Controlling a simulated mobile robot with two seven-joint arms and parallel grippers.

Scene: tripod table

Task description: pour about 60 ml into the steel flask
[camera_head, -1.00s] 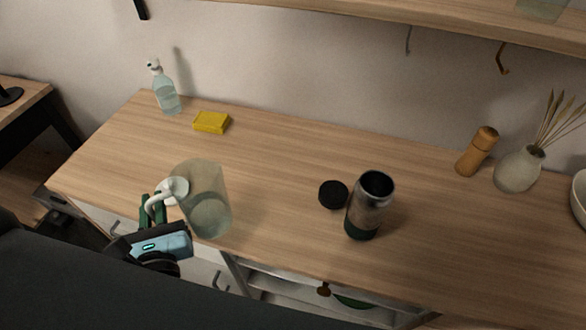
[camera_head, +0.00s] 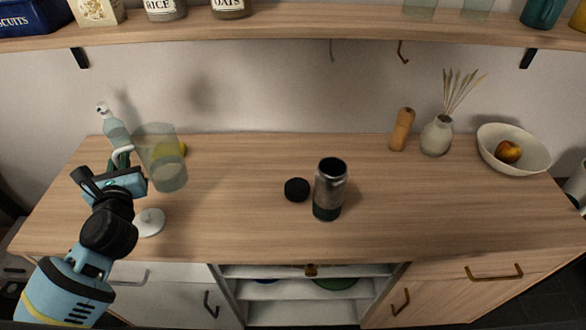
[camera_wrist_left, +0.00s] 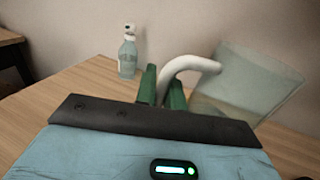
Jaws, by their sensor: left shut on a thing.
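The steel flask (camera_head: 330,190), steel above with a dark green base, stands upright and open on the counter in the head view. Its inside looks dark. A clear pitcher (camera_head: 158,150) with a white handle holds some pale liquid. My left gripper (camera_head: 121,163) is shut on that handle and seems to hold the pitcher above the counter, slightly tilted, left of the flask. The left wrist view shows the green fingers (camera_wrist_left: 162,84) around the white handle (camera_wrist_left: 188,65) and the pitcher (camera_wrist_left: 245,88) to the right. My right gripper is out of view.
A black cap (camera_head: 297,189) lies just left of the flask. A white lid (camera_head: 149,222) lies below the pitcher. A spray bottle (camera_head: 114,129) and a yellow sponge (camera_head: 183,149) are behind. A mill (camera_head: 402,130), vase (camera_head: 436,137) and bowl (camera_head: 513,150) stand at right.

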